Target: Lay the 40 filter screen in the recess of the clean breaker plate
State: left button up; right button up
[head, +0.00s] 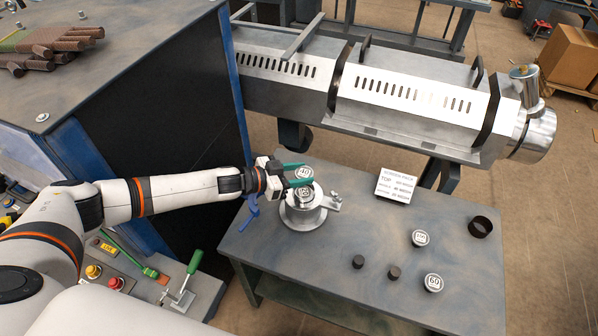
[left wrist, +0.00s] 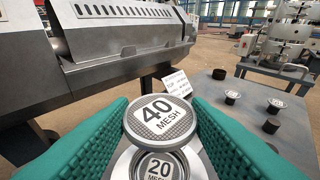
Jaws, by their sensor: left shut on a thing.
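The 40 filter screen (head: 304,171) is a round disc with a white label reading 40 MESH. My left gripper (head: 298,174) is shut on it with its green fingers. In the left wrist view the screen (left wrist: 158,117) sits between the fingers, face up and slightly tilted. Below it is the breaker plate (head: 303,216), a round metal piece standing on the table. A 20 mesh screen (left wrist: 160,167) lies in the plate, partly hidden by the 40 screen. The 40 screen appears above it, apart from it. My right gripper is not in view.
On the grey table (head: 330,270) are a SCREEN PACK sign (head: 396,186), a 60 screen (head: 433,283), another labelled disc (head: 420,238), two small dark cylinders (head: 358,261) (head: 394,272) and a dark ring (head: 480,227). The extruder barrel (head: 400,95) runs behind the table.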

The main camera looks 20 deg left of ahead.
aim_at(299, 194)
pick_arm(q)
notch_tip(299, 194, down, 4)
jog(key=shift+r+b, duration=0.1)
jog(key=shift+b, duration=1.1)
jog(key=shift+f+b, duration=0.45)
jog(key=shift+f, duration=0.25)
jog(key=o, duration=1)
jog(key=shift+o, duration=0.2)
notch_tip(299, 194, up, 7)
jog(key=p, duration=0.7)
jog(key=shift+r, duration=0.1)
